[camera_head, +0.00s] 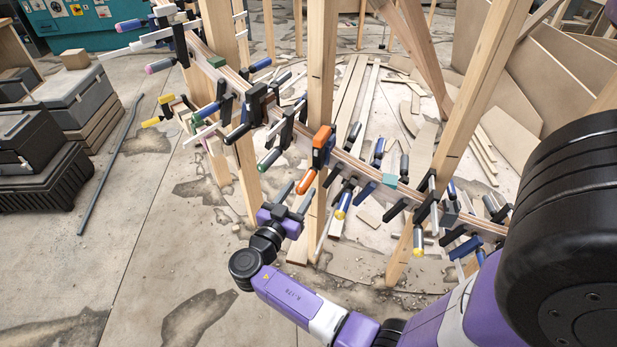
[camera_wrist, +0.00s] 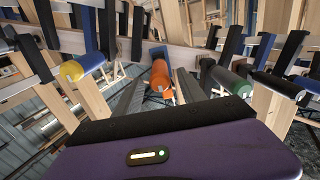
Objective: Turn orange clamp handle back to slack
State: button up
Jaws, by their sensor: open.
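The orange clamp (camera_head: 322,146) sits on the curved stringer beside a wooden post, at the middle of the head view. Its orange handle (camera_head: 306,181) hangs down toward the lower left, just above my gripper (camera_head: 293,199). In the wrist view the orange handle (camera_wrist: 160,76) shows end-on, between the two dark fingers of my open gripper (camera_wrist: 159,90). The fingers stand to either side of it. I cannot tell whether they touch it or how far along it they reach.
The stringer (camera_head: 350,161) carries several other clamps close by. In the wrist view, a yellow-ended handle (camera_wrist: 72,71) is at left and a green-ended one (camera_wrist: 232,82) at right. Wooden posts (camera_head: 320,60) stand around it. Grey boxes (camera_head: 75,95) stand at far left, with open floor between.

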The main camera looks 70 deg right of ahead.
aim_at(316, 166)
jog(key=d, duration=0.3)
jog(key=d+p, duration=0.1)
jog(key=d, duration=0.1)
jog(key=shift+s+d, duration=0.3)
jog(key=shift+c, duration=0.5)
grip_shut()
